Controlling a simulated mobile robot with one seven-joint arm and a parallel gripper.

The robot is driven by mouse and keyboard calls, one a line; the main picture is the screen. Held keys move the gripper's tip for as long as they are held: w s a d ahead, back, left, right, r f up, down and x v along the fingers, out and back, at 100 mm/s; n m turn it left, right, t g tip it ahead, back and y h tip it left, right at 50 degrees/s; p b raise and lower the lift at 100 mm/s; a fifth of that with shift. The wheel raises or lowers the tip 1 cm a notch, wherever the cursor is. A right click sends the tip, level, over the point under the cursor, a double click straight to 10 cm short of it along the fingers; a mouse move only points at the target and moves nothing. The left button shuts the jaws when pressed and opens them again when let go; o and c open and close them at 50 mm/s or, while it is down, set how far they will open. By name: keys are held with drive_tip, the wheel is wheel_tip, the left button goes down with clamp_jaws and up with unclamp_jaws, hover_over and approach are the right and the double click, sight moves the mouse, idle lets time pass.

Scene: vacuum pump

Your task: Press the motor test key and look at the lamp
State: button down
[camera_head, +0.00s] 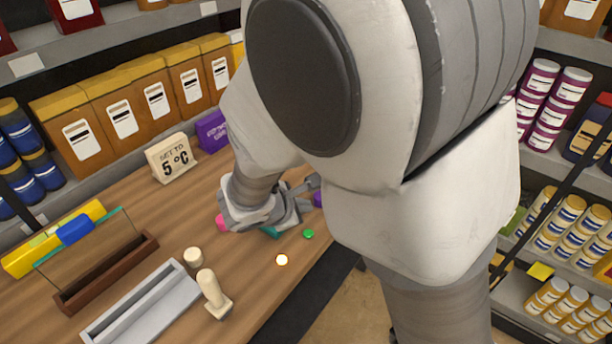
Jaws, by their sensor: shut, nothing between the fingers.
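My gripper (305,194) is low over the right part of the wooden counter, its fingers pointing right and shut with nothing between them. A teal piece (270,232) shows partly under the gripper. A purple piece (318,200) shows by the fingertips, partly hidden by my arm. I cannot tell which piece is the motor test key, or whether the fingers touch anything.
A pink piece (220,221) shows left of my gripper. A grey tray (140,306), a wooden stamp (213,294) and a brown stand (105,273) occupy the front left. Stocked shelves surround the counter. My arm hides much of the right side.

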drive_tip(key=b, duration=0.3)
hover_over(305, 236)
wheel_tip(305, 236, down, 4)
drive_tip(key=shift+a+f, duration=0.1)
drive_tip(key=shift+f, duration=0.15)
drive_tip(key=shift+f+b, duration=0.7)
drive_tip(key=shift+f, duration=0.05)
drive_tip(key=shift+f, duration=0.1)
idle(0.9)
drive_tip(key=shift+f+b, duration=0.35)
drive_tip(key=shift+b, duration=0.25)
drive_tip(key=shift+f+b, duration=0.35)
drive_tip(key=shift+b, duration=0.1)
idle(0.4)
idle(0.3)
drive_tip(key=shift+r+p, duration=0.55)
drive_tip(key=shift+r, duration=0.25)
